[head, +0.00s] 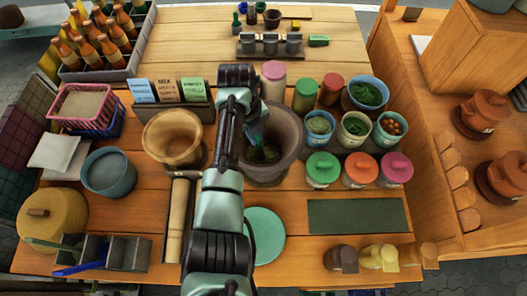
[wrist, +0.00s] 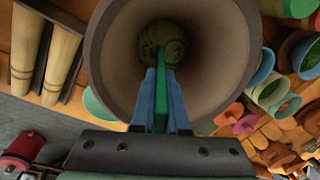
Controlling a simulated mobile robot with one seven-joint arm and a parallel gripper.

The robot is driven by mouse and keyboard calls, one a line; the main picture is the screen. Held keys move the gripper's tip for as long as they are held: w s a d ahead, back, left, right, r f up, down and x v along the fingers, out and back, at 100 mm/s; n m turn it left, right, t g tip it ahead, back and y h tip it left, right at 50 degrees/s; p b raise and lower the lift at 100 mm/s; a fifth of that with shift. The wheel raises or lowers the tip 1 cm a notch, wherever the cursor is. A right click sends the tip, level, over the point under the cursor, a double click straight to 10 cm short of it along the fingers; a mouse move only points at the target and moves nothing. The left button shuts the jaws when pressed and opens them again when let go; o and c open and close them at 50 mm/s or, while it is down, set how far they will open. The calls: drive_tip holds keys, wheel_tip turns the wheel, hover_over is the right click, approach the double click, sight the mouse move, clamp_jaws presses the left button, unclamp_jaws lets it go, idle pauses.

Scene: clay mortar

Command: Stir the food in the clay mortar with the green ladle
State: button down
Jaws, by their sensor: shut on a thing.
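The clay mortar (head: 286,130) is a deep brown bowl in the middle of the table. Its wide inner wall (wrist: 215,60) fills most of the wrist view. Green-brown food (head: 268,154) lies at its bottom; the food (wrist: 160,38) also shows in the wrist view. My gripper (head: 256,138) is over the mortar, pointing down into it. In the wrist view its blue fingers (wrist: 160,100) are shut on the green ladle (wrist: 161,105). The ladle runs down toward the food. Its lower end is hard to make out against the food, so contact is unclear.
A lighter clay bowl (head: 173,138) stands close left of the mortar, with wooden pestles (head: 178,215) in front of it. Bowls of greens and lidded jars (head: 323,168) crowd the right side. A teal disc (head: 265,235) and a dark green mat (head: 357,216) lie in front.

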drive_tip(key=shift+r, duration=0.1)
wheel_tip(320, 180, up, 17)
drive_tip(key=p, duration=1.4)
